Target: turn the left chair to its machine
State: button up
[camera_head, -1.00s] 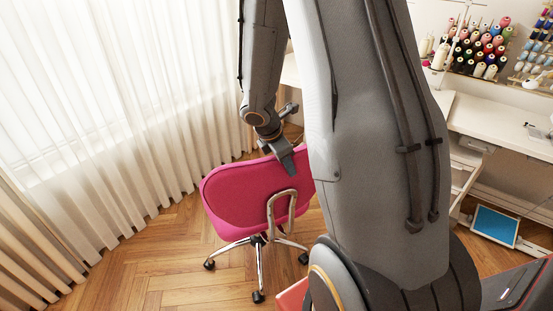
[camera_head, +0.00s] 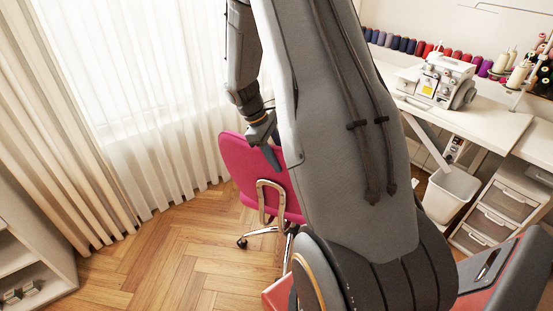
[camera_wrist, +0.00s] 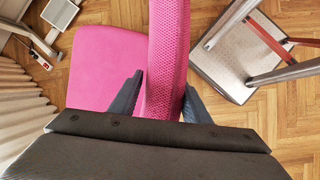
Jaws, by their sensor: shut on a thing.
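The pink swivel chair (camera_head: 238,165) stands on the wood floor in the head view, left of my arm, with its backrest and chrome bracket toward me. My arm hides its right part. My gripper (camera_head: 268,150) is at the top of the backrest. In the wrist view my gripper (camera_wrist: 160,98) has one dark finger on each side of the pink backrest (camera_wrist: 166,60) and is shut on it. The pink seat (camera_wrist: 105,70) lies to the left below. A white overlock machine (camera_head: 440,82) stands on the white table (camera_head: 490,118) at the right.
White curtains (camera_head: 105,110) hang behind the chair. A shelf (camera_head: 30,245) stands at the left edge. A white bin (camera_head: 449,192) and drawers (camera_head: 500,212) are under the table. Floor left of the chair is clear.

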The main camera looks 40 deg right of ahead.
aim_at(272, 145)
dwell(0.3)
jog(key=o, duration=1.5)
jog(key=shift+w, duration=0.15)
jog(key=shift+w+a+r, duration=0.1)
jog(key=shift+r, duration=0.2)
jog(key=shift+b+v, duration=0.85)
jog(key=shift+v, duration=2.65)
